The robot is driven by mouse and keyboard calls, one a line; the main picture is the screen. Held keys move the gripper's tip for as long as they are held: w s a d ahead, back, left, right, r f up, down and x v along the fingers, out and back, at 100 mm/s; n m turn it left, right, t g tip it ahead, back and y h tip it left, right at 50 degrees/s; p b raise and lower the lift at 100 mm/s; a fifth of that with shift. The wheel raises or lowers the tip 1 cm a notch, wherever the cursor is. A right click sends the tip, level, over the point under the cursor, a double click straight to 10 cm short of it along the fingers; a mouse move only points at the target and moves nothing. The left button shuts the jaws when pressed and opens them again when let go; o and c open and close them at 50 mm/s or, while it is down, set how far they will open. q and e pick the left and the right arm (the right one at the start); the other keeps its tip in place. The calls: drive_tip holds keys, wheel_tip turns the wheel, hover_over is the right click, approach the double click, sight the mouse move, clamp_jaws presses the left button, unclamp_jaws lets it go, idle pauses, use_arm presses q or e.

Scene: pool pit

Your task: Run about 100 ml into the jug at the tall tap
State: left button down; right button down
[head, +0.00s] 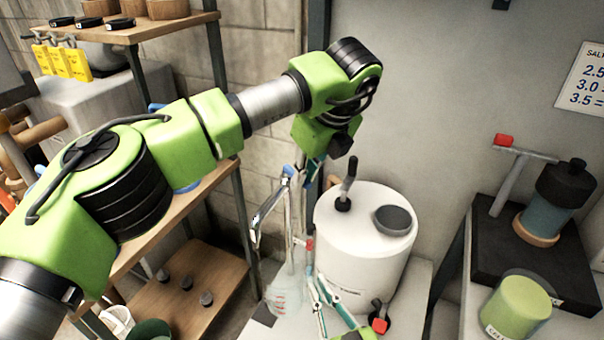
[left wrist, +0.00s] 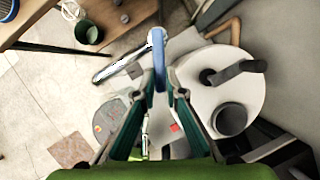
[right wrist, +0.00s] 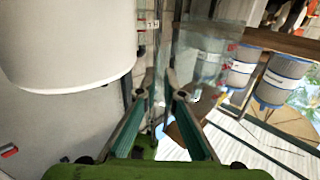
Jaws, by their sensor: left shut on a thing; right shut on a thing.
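The clear jug (head: 284,296) with red markings stands low beneath the tall tap's spout. The tall tap (head: 268,206) has a slim metal spout and a blue lever (left wrist: 158,45). My left gripper (head: 309,168) is shut on the blue lever, at the top of the tap. My right gripper (head: 311,274) is shut on the jug at its right side; the fingers partly hide the grip.
A white drum (head: 360,265) with a grey cap (head: 393,220) stands close to the right of the tap and both grippers. A wooden shelf unit (head: 185,290) is on the left. A dark tray (head: 550,255) with a green-yellow container (head: 515,307) is at the right.

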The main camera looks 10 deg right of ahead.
use_arm(q)
drive_tip(key=shift+w, duration=0.1)
idle(0.4)
drive_tip(key=c, duration=2.1)
unclamp_jaws()
drive_tip(key=v, duration=1.2)
drive_tip(key=shift+d, duration=0.15)
